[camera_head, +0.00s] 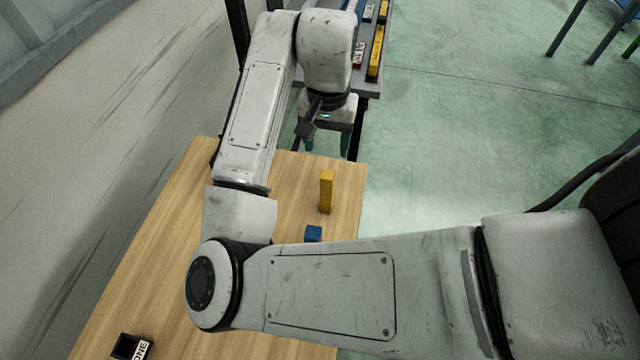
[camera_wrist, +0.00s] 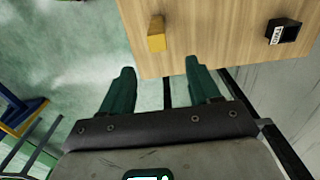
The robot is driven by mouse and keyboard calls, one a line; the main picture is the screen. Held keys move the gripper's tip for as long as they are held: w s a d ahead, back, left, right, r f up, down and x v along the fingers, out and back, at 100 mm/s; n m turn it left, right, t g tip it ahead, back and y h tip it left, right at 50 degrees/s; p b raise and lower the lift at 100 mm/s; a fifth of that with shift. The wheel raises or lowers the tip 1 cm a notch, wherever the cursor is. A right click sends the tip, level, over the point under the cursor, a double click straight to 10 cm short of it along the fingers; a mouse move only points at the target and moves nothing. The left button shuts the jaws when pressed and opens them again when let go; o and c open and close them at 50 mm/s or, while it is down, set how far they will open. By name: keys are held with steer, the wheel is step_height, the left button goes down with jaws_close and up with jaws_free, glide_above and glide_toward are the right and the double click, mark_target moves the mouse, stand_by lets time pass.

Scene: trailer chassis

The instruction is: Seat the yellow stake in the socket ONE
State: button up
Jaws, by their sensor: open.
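The yellow stake (camera_head: 327,190) stands upright on the wooden table, near its right edge. It also shows in the wrist view (camera_wrist: 156,34), beyond my fingertips. My gripper (camera_head: 327,150) is open and empty at the table's back edge, apart from the stake. In the wrist view its two teal fingers (camera_wrist: 159,66) are spread.
A blue block (camera_head: 313,233) is in front of the stake. Another black labelled socket (camera_wrist: 284,32) shows in the wrist view; its label is hard to read. Behind stands a rack (camera_head: 369,88) with coloured pieces. A wall runs along the left. My arm hides much of the table.

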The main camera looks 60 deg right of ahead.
mark_target(327, 174)
step_height(327, 174, down, 6)
steer(key=shift+r+b, duration=0.15)
steer(key=shift+b, duration=0.35)
steer(key=shift+s+f, duration=0.15)
steer(key=shift+f, duration=1.1)
steer(key=shift+s+f, duration=0.1)
steer(key=shift+f, duration=1.15)
jaws_close()
